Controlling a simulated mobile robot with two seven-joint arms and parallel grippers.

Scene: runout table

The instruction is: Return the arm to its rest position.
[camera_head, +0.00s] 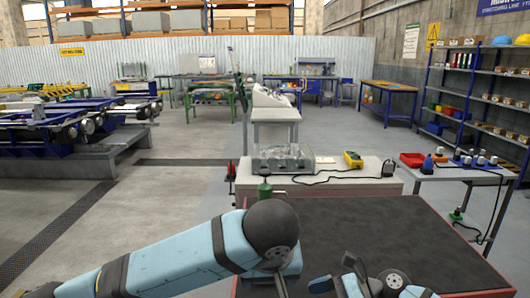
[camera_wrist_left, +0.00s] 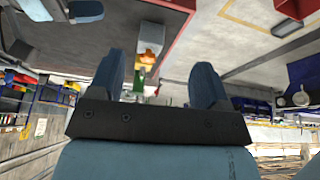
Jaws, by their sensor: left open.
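My left arm (camera_head: 165,260) comes in from the lower left of the head view, light blue with dark joints.
The dark table top (camera_head: 400,236) with a red rim is bare around the arm. Behind it, a pale bench (camera_head: 330,190) holds a clear-covered device (camera_head: 283,158) and a yellow meter (camera_head: 353,160). A side table (camera_head: 460,172) with a red bin (camera_head: 412,159) stands at the right.

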